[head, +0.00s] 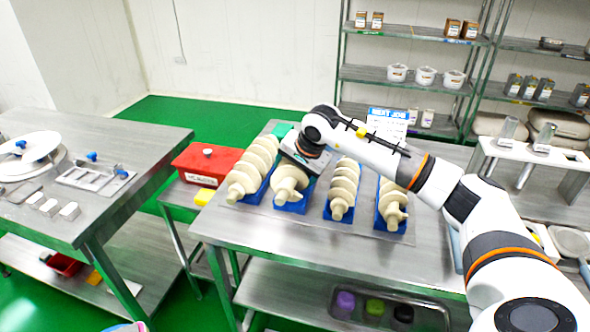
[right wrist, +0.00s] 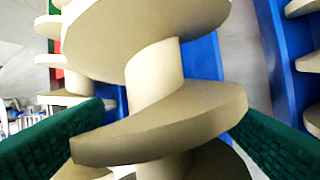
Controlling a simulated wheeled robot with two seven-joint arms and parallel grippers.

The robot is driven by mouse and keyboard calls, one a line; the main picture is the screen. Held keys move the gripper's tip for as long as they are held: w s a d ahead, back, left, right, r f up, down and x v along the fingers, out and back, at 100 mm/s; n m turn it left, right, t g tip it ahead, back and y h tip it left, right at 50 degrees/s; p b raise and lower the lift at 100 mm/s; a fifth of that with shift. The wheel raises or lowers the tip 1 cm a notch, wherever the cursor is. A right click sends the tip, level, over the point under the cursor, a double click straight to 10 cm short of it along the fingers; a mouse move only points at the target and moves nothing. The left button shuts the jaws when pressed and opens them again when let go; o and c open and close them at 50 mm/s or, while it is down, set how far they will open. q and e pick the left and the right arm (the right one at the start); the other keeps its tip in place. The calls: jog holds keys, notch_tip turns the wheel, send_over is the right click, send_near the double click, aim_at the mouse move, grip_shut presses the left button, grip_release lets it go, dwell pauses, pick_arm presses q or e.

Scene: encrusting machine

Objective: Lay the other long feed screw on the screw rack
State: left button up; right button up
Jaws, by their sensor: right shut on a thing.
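A cream feed screw (head: 289,184) lies along a blue cradle (head: 291,205) of the screw rack, second from the left. My right gripper (head: 300,160) is over its far part, and the wrist hides much of that screw. In the right wrist view the green fingers (right wrist: 165,118) are on both sides of the screw (right wrist: 160,75), shut on it, with blue cradle below. Another long screw (head: 256,163) lies in the leftmost cradle. Two more screws, one (head: 343,187) and another (head: 391,204), lie in the cradles to the right. My left gripper is not in view.
A red box (head: 207,163) stands on a low stand at left. A steel table (head: 110,215) with parts is farther left. Metal frames (head: 543,150) stand to the right. The front of the rack's table (head: 300,250) is clear. Shelves (head: 410,75) are behind.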

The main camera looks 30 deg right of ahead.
jog(key=shift+f+b, duration=0.35)
jog(key=shift+f, duration=0.3)
jog(key=shift+f, duration=0.1)
jog(key=shift+f, duration=0.15)
jog(key=shift+w+r+p, duration=0.1)
jog(key=shift+r+p, duration=0.2)
jog(key=shift+r, duration=0.35)
jog(key=shift+r+p, duration=1.35)
jog(key=shift+r, duration=0.8)
jog(key=o, duration=1.3)
